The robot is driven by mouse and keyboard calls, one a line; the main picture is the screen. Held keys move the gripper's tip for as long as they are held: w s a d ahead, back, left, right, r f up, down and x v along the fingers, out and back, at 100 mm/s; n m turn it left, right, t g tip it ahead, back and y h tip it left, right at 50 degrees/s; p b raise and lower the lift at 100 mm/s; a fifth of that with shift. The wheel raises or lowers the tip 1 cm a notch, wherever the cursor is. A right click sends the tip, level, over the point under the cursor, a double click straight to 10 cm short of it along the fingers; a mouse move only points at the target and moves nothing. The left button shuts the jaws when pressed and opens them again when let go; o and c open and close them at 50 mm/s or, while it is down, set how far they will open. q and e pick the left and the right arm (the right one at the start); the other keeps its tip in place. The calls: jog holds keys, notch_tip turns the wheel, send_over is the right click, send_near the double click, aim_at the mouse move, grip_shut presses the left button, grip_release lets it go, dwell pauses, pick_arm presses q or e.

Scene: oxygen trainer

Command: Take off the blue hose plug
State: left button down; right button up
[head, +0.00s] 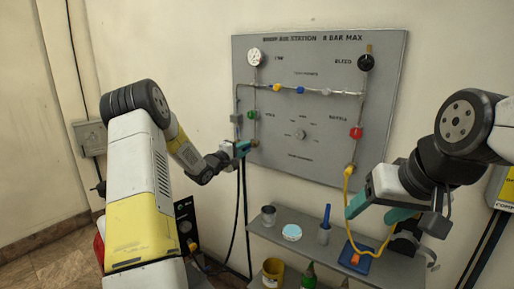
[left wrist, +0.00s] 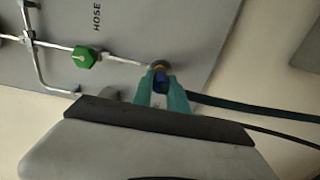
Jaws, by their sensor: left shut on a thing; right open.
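The blue hose plug (left wrist: 161,84) shows as a small blue piece at a round brass-coloured fitting (left wrist: 159,66) on the pipe end, in the left wrist view. My left gripper (left wrist: 163,88) is shut on it, with a teal finger on each side. In the head view my left gripper (head: 245,147) is at the panel's lower left edge, below the green valve (head: 252,115), and mostly hides the plug. The plug looks close against the fitting; I cannot tell whether it is seated. My right gripper (head: 378,211) is open, beside the yellow hose (head: 347,205).
The grey panel (head: 290,160) carries pipes, a gauge and a red valve (head: 356,133). A dark hose (head: 240,215) hangs below my left gripper.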

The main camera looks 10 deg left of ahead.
aim_at(244, 149)
pick_arm(q)
jog(key=shift+v, duration=2.4)
jog(key=shift+f, duration=0.1)
